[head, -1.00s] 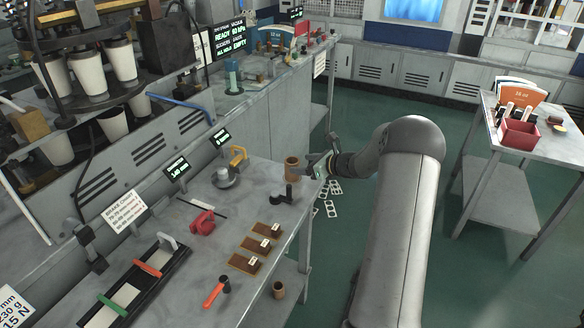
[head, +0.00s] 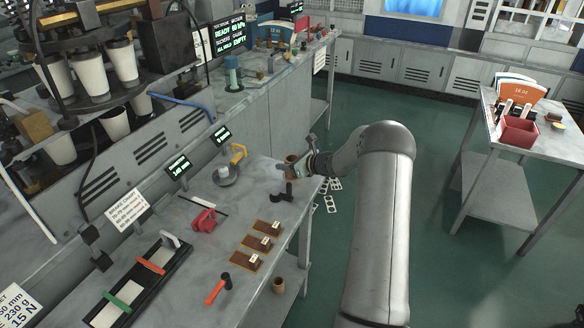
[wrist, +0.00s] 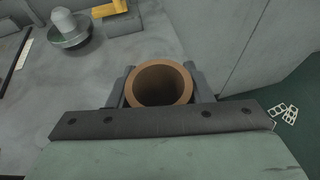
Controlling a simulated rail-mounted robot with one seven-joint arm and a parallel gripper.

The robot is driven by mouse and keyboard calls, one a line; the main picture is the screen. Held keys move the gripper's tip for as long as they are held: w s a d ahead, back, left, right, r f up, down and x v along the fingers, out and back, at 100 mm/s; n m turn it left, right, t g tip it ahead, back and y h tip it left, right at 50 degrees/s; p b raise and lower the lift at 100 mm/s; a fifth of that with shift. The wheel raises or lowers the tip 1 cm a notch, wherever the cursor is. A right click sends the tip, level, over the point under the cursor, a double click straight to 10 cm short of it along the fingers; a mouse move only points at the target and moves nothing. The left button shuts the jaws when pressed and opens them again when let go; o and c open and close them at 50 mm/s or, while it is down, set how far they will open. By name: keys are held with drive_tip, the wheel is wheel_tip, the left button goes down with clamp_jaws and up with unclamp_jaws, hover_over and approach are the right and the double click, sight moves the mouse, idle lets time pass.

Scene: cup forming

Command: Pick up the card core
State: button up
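The card core (head: 291,159) is a short brown tube standing upright near the far right corner of the grey bench. In the wrist view I look into its open round mouth (wrist: 162,85). My gripper (head: 290,172) is at the core and hides its lower part in the head view. In the wrist view my gripper (wrist: 160,88) has one dark finger on each side of the core. The fingers look open around it; I cannot see whether they touch its wall. The core looks to be standing on the bench.
A black handled tool (head: 283,196) lies just in front of the core. Another brown cylinder (head: 278,286) is low at the bench's front edge.

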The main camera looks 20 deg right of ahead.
drive_tip(key=shift+c, duration=1.4)
drive_tip(key=shift+r, duration=0.1)
